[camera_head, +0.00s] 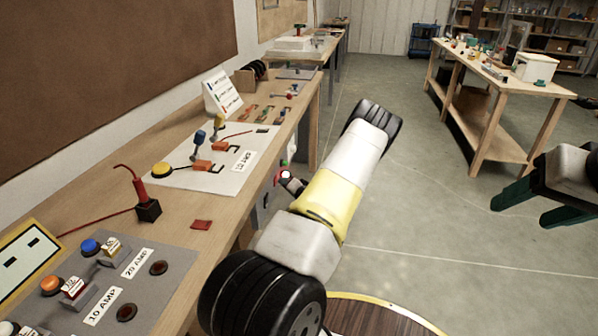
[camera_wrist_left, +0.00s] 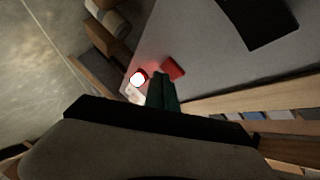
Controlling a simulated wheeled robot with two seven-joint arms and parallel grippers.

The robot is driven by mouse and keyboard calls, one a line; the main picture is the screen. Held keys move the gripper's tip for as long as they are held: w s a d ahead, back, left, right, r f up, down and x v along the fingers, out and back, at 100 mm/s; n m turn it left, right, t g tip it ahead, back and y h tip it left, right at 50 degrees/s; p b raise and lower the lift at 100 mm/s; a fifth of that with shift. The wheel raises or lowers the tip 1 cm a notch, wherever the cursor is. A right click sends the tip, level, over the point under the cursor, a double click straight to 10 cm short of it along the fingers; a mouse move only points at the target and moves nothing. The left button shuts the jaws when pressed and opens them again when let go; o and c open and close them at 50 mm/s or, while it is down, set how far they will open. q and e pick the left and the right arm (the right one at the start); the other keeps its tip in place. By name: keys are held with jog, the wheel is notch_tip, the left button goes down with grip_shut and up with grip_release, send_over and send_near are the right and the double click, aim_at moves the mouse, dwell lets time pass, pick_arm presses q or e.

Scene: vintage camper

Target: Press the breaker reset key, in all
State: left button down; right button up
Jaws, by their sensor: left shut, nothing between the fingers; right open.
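A grey panel (camera_wrist_left: 205,45) fills much of the left wrist view. On it are a round, glowing button (camera_wrist_left: 138,79) with a red rim and white centre, and a flat red key-like piece (camera_wrist_left: 173,68). My left gripper (camera_wrist_left: 162,77) is shut and empty. Its dark green fingertips show just right of the round button and below the red piece; whether they touch either is unclear. In the head view the red-rimmed button (camera_head: 285,175) shows at the bench front, and my forearm hides the left fingers. My right gripper (camera_head: 522,212) is open and empty, at far right.
The workbench (camera_head: 183,217) along the left carries a grey panel (camera_head: 150,297) marked 10 AMP and 20 AMP, a white board (camera_head: 190,180), and a black block (camera_head: 148,210) with a red handle. Open floor lies right of my left arm; another table (camera_head: 495,85) stands beyond.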

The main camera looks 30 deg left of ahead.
pick_arm(q)
jog(key=shift+s+a, duration=0.1)
jog(key=shift+a, duration=0.3)
dwell(0.6)
jog(key=shift+d, duration=0.2)
jog(key=shift+w+d, duration=0.2)
jog(key=shift+d, duration=0.4)
jog(key=shift+w+d, duration=0.2)
jog(key=shift+d, duration=0.6)
jog(key=shift+w+d, duration=0.15)
jog(key=shift+d, duration=0.7)
jog(key=shift+w+d, duration=0.2)
jog(key=shift+d, duration=0.6)
